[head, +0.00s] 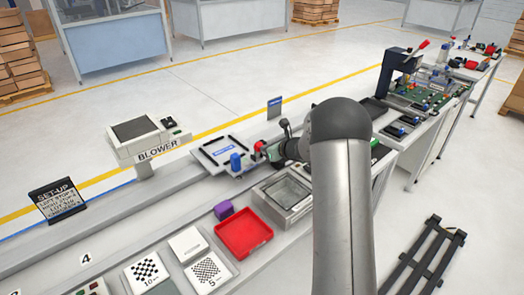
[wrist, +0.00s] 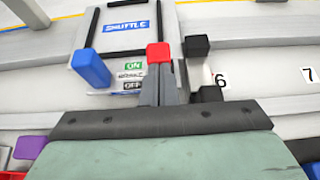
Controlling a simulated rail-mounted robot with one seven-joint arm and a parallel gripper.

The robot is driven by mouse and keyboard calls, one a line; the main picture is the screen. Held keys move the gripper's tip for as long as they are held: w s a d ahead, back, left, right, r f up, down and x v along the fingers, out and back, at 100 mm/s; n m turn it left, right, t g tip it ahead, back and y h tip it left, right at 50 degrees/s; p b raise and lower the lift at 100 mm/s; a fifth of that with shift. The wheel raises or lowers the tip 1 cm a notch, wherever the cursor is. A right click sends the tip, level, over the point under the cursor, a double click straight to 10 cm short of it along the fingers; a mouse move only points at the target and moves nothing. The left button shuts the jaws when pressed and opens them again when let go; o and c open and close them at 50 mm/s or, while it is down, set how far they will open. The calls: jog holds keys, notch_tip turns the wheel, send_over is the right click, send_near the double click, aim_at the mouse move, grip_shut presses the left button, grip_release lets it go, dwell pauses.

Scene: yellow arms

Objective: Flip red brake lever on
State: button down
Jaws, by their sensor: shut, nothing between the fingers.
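The red brake lever's knob (wrist: 158,53) shows just past my fingertips in the wrist view. It also shows in the head view (head: 259,147), at the right edge of the shuttle plate. My gripper (wrist: 161,72) is shut and empty, its fingers overlapping the lower edge of the knob. I cannot tell whether they touch it. The lever's shaft is hidden behind the fingers. An ON / BRAKE / OFF label (wrist: 132,76) lies just left of the fingers, with ON at the top. My gripper in the head view (head: 270,152) is partly hidden by my arm.
A blue knob (wrist: 90,68) stands left of the label, and a black knob (wrist: 196,46) stands close right of the red one. The shuttle plate (head: 212,147) lies beyond. A red tray (head: 243,233) and a purple block (head: 223,209) sit nearer on the bench.

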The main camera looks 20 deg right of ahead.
jog(key=shift+w+a+r+b, duration=0.35)
jog(key=shift+w+r+b, duration=0.05)
jog(key=shift+w, duration=0.3)
jog(key=shift+w+a+r+b, duration=0.3)
jog(key=shift+w+r+b, duration=0.1)
jog(key=shift+w, duration=0.3)
jog(key=shift+w+a+r, duration=0.15)
jog(key=shift+w+a, duration=0.1)
jog(key=shift+w, duration=0.3)
jog(key=shift+w+a+r, duration=0.1)
jog(key=shift+w+a, duration=0.15)
jog(key=shift+w, duration=0.3)
jog(key=s+d+r, duration=0.1)
jog(key=s+r, duration=0.2)
jog(key=r, duration=0.2)
jog(key=s+d+r+b, duration=0.1)
jog(key=s+d+r, duration=0.1)
jog(key=r, duration=0.4)
jog(key=shift+s, duration=0.75)
